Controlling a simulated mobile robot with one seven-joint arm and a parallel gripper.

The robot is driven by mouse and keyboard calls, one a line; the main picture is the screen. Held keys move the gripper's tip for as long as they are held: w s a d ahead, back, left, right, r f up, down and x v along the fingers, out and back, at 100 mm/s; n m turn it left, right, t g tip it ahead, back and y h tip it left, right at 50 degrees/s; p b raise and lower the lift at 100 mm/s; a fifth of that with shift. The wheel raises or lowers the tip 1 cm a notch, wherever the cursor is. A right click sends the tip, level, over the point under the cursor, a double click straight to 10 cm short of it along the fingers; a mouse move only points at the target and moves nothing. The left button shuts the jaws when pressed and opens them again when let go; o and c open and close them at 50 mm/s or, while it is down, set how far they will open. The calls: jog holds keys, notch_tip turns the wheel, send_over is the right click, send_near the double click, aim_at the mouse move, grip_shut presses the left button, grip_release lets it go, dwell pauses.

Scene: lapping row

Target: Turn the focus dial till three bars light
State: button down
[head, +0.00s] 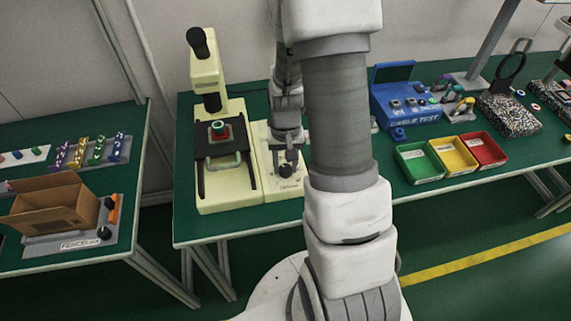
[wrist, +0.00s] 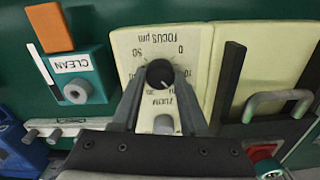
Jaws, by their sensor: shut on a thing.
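The focus dial is a black round knob (wrist: 160,73) with a white pointer mark, on a cream panel (wrist: 140,45) printed "FOCUS µm". In the wrist view its pointer aims to the lower right. My gripper (wrist: 160,82) has its two grey fingers closed on the dial from either side. In the head view my gripper (head: 287,160) reaches down onto the dial (head: 286,170) on the cream control box. A smaller grey knob (wrist: 163,124) sits below the "ZOOM" label. I cannot make out any lit bars in either view.
The cream microscope (head: 207,75) stands left of the box, with a metal handle (head: 222,162) at its stage. A teal "CLEAN" block (wrist: 78,75) sits beside the panel. Green (head: 417,180), yellow and red bins and a blue tester (head: 410,112) are to the right.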

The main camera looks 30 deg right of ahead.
aim_at(285, 168)
jog(key=shift+m, duration=0.7)
jog(key=shift+c, duration=2.1)
grip_release()
notch_tip(285, 168, up, 18)
jog(key=p, duration=0.3)
jog(key=shift+f, duration=0.25)
